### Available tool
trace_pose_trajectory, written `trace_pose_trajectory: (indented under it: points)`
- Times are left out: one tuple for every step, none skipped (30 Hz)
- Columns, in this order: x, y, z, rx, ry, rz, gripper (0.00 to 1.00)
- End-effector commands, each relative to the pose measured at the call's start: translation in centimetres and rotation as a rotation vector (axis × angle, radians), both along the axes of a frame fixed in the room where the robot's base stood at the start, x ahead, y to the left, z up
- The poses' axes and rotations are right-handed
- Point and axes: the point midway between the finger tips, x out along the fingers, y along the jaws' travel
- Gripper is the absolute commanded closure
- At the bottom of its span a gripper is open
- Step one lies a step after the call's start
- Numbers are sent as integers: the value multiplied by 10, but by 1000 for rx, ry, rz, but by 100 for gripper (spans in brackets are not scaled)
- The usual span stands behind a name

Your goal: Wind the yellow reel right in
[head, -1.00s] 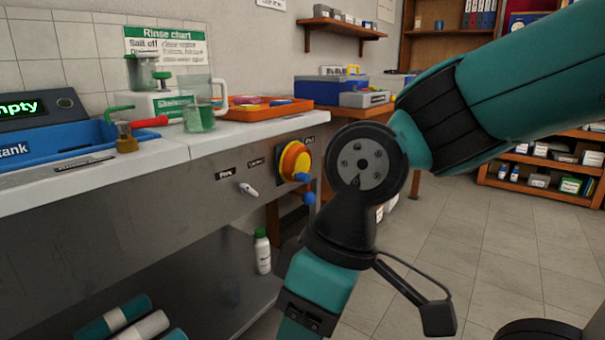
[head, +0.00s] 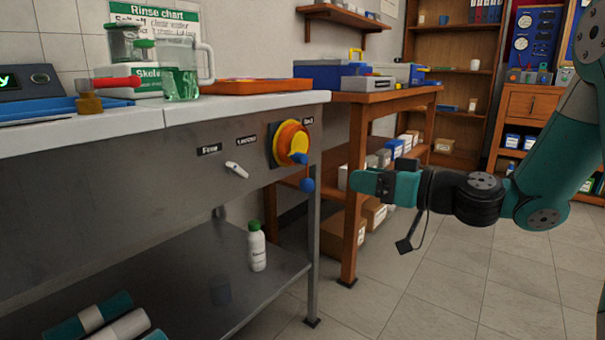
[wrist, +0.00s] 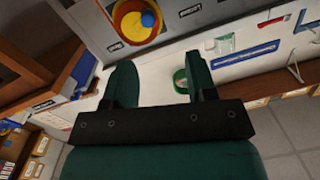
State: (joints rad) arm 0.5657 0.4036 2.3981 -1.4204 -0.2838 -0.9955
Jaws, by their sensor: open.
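The yellow reel (head: 284,144), with an orange rim and a blue knob (head: 299,158), is mounted on the grey front panel of the bench near its right end. A blue ball (head: 307,185) hangs just below it. In the wrist view the yellow reel (wrist: 130,22) shows at the top, beyond the fingers. My gripper (head: 352,181) is to the right of the reel, apart from it, at about the height of the blue ball. In the wrist view my gripper (wrist: 158,80) has its two green fingers spread with nothing between them.
A white lever (head: 237,170) sits on the panel left of the reel. A white bottle (head: 257,247) with a green cap stands on the lower shelf. A wooden table (head: 385,97) stands behind my gripper. The tiled floor at right is clear.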

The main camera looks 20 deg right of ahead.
Motion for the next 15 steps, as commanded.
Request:
trace_pose_trajectory:
  points:
    - [4,-12,-1,12,-21,-37,48]
    - [6,-16,0,18,-31,-49,48]
    - [9,-18,2,20,-38,-59,48]
    - [10,-18,3,21,-42,-61,48]
    - [12,-16,5,21,-42,-62,48]
    - [15,-14,6,22,-41,-60,48]
    - [18,-12,7,22,-40,-59,48]
    - [21,-9,8,21,-39,-58,48]
    - [25,-6,9,21,-39,-58,48]
    - [28,-2,9,21,-37,-57,48]
    - [32,1,9,20,-37,-57,48]
    - [38,4,10,20,-38,-57,48]
    - [42,7,10,21,-37,-57,48]
    - [46,11,10,21,-37,-55,48]
    - [51,15,9,20,-37,-55,48]
